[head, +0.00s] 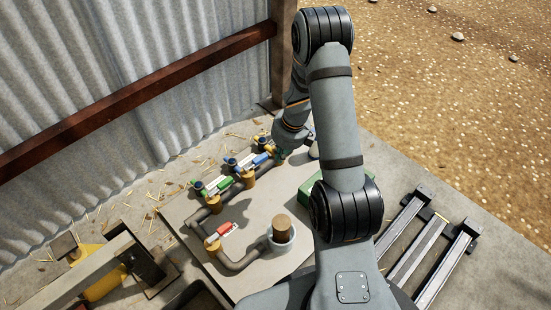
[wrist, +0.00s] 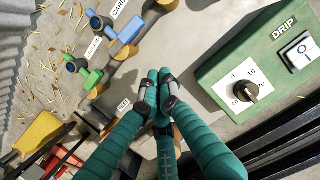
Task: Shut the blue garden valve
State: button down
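The blue garden valve (head: 261,158) is on a pipe manifold in the head view, between a green valve (head: 224,183) and the end of my arm. In the wrist view its blue part (wrist: 97,21) is at the upper left, beside a white label starting "GARD" (wrist: 120,8). I cannot tell whether the valve is open or closed. My gripper (wrist: 160,76) has teal fingers whose tips are together, with nothing seen between them. It is to the right of and below the blue part in the wrist view, apart from it. In the head view my arm hides much of that area.
A red valve (head: 224,229) and a pot-like fitting (head: 283,237) are on the nearer pipe. A green DRIP control box (wrist: 255,75) with a dial and switch stands at the right of the wrist view. A corrugated wall (head: 130,80) runs behind. Dark rails (head: 440,250) lie at right.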

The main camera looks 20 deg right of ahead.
aim_at(255, 163)
jog(key=w+a+f+b, duration=0.1)
jog(key=w+a+f, duration=0.1)
jog(key=w+f, duration=0.4)
jog(key=shift+s+x, duration=0.3)
jog(key=shift+x, duration=1.05)
jog(key=shift+d+f, duration=0.1)
